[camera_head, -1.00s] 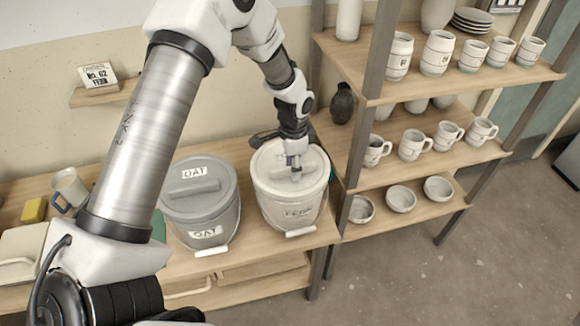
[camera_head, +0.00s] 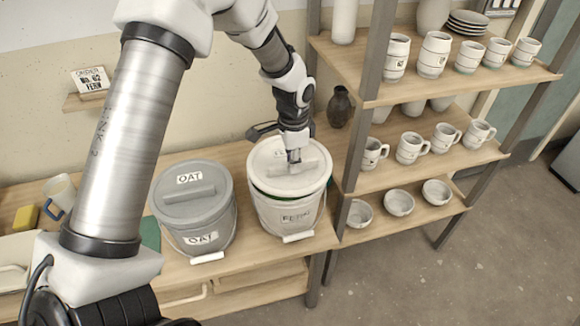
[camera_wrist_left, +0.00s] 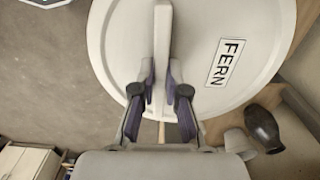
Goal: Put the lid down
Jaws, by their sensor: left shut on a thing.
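The cream lid (camera_head: 268,167) is above the cream bucket (camera_head: 268,210) labelled FERN, at the back right of the table. A dark green band shows between lid and bucket on the left, so the lid looks slightly raised or tilted there. My left gripper (camera_head: 294,160) points down and is shut on the lid's bar handle. In the left wrist view, the fingers (camera_wrist_left: 160,95) pinch the handle, and the lid (camera_wrist_left: 120,40) carries a FERN label. My right gripper is not in view.
A grey lidded OAT bucket (camera_head: 218,215) stands close on the left. A shelf rack (camera_head: 380,95) with mugs and bowls rises close on the right. A dark vase (camera_head: 339,107) stands behind.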

